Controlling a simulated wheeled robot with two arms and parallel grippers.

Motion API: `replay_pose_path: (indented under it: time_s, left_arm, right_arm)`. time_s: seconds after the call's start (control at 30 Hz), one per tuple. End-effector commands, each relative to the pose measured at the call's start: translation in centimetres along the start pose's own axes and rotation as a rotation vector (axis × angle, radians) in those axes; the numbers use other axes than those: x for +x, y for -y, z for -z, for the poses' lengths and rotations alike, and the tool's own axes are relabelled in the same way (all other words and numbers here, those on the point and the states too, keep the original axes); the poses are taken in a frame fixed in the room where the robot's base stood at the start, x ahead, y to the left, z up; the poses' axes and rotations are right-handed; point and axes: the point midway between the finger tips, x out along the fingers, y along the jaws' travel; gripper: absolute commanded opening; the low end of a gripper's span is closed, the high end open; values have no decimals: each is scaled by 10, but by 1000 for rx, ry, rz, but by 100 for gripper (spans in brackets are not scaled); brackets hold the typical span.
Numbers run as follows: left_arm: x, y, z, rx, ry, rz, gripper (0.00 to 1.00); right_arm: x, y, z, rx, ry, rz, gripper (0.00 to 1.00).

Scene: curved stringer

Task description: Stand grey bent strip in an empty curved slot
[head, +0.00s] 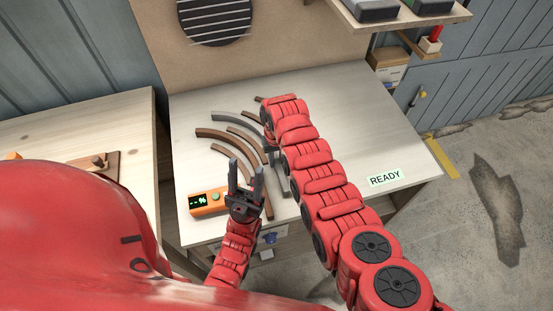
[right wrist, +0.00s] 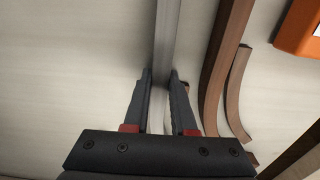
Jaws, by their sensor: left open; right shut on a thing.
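In the right wrist view my right gripper (right wrist: 160,76) is shut on a grey bent strip (right wrist: 167,35), which runs up between its fingertips. In the head view my right arm hides most of this gripper and strip. Another grey curved strip (head: 232,115) shows on the workbench among brown curved strips (head: 211,132). I cannot make out which curved slot is empty. My left gripper (head: 245,165) is open and empty, its fingers pointing up the picture, in front of the brown strips.
The pale workbench (head: 345,125) is clear right of my right arm, apart from a READY label (head: 384,177). An orange meter (head: 207,202) sits at the bench's front left. A wooden side table (head: 60,130) is at left. A shelf (head: 440,18) overhangs the back right.

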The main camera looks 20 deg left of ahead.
Motion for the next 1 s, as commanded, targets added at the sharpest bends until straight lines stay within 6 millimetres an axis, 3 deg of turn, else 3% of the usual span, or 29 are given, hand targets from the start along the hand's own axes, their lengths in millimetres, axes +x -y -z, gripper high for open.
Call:
replay_pose_path:
  time_s: [0.23,0.27,0.43,0.77,1.0]
  left_arm:
    - [-4,0,-1,0,0,0,50]
    - [-3,0,-1,0,0,0,50]
    - [-3,0,0,0,0,0,50]
    - [-4,0,-1,0,0,0,50]
    - [-8,0,-1,0,0,0,50]
  right_arm:
    - [4,0,0,1,-1,0,0]
    - [3,0,0,1,-1,0,30]
    - [3,0,0,0,0,0,59]
    - [2,0,0,0,0,0,59]
    - [-15,-1,2,0,-3,-1,59]
